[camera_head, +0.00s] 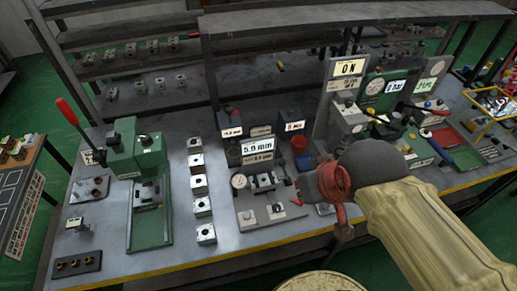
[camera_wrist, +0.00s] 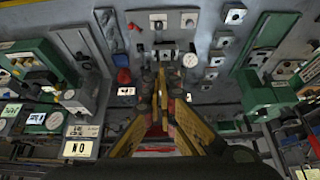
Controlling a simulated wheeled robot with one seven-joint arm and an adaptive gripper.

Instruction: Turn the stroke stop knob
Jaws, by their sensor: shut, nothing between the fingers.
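I cannot tell for certain which part is the stroke stop knob. The green press (camera_head: 137,150) with a long red-handled lever (camera_head: 67,112) stands at the left in the head view; the wrist view shows it at the right (camera_wrist: 262,92). A gauge station (camera_head: 270,214) with a round dial (camera_head: 239,181) and a 5.9 mm display (camera_head: 256,147) stands mid-bench. Its dial shows in the wrist view (camera_wrist: 189,60). My gripper (camera_wrist: 162,88) is shut and empty, pointing toward this station. In the head view, my gripper (camera_head: 344,232) is above the bench's front edge, partly hidden by my wrist.
A column of square metal blocks (camera_head: 200,184) stands between the press and the gauge station. An ON sign (camera_head: 348,68) and gauge panels stand at the right. Shelves (camera_head: 150,60) line the back. Bare bench (camera_head: 105,222) shows front left.

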